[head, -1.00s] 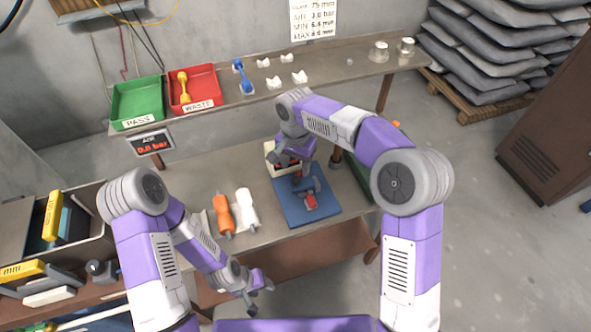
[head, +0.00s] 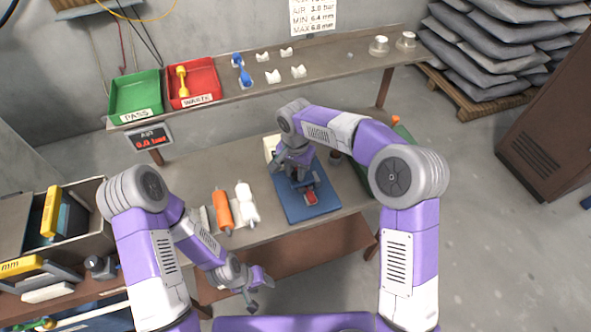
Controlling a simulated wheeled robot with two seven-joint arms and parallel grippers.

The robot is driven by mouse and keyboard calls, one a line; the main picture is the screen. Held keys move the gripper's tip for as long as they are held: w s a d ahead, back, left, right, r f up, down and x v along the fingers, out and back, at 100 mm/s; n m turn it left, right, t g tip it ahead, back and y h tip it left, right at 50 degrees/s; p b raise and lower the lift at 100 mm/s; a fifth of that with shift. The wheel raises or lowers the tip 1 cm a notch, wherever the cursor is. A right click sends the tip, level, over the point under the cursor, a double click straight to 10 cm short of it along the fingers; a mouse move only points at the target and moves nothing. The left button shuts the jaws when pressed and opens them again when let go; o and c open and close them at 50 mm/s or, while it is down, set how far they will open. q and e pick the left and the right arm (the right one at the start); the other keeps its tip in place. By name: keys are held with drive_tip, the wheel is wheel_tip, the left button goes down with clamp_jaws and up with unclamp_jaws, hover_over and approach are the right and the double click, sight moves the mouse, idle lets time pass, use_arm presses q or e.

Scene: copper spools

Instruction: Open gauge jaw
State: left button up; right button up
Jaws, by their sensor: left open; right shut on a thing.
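The gauge (head: 311,197) has a red part and a dark upper part and stands on a blue plate (head: 318,212) on the workbench. My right gripper (head: 298,175) reaches down over the back of the gauge. It is shut on part of the gauge, apparently its jaw, but its fingers hide the grip. How wide the jaw stands cannot be told. My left gripper (head: 256,291) is open and empty, low in front of the bench edge, well apart from the gauge.
An orange spool (head: 223,212) and a white spool (head: 246,204) lie left of the blue plate. On the shelf behind stand a green PASS tray (head: 137,97), a red WASTE tray (head: 193,82) with a yellow spool, and a blue spool (head: 242,70). An air display (head: 150,137) hangs below.

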sight(306, 177)
drive_tip(key=shift+r, duration=0.15)
clamp_jaws()
drive_tip(key=shift+w+d+r+y+p, duration=0.1)
drive_tip(key=shift+d+r+y+p, duration=0.2)
drive_tip(key=shift+y+p, duration=0.25)
drive_tip(key=shift+w+d+r+g+y+p, duration=0.2)
drive_tip(key=shift+d+r+g+y+p, duration=0.35)
drive_tip(key=shift+y+p, duration=0.35)
drive_tip(key=shift+w+d+r+g+y+p, duration=0.1)
drive_tip(key=shift+d+g+y+p, duration=0.05)
drive_tip(key=shift+d+y+p, duration=0.3)
drive_tip(key=shift+w+d+r+g+y+p, duration=0.1)
drive_tip(key=shift+d+y+p, duration=0.1)
drive_tip(key=shift+y+p, duration=0.3)
drive_tip(key=shift+w+d+r+g+y+p, duration=0.15)
drive_tip(key=shift+d+y+p, duration=0.15)
drive_tip(key=shift+y, duration=0.15)
drive_tip(key=shift+w+d+g+y+p, duration=0.1)
drive_tip(key=shift+d+g+y+p, duration=0.15)
drive_tip(key=shift+y, duration=0.2)
drive_tip(key=o, duration=1)
unclamp_jaws()
drive_tip(key=shift+c, duration=0.2)
drive_tip(key=shift+d, duration=0.1)
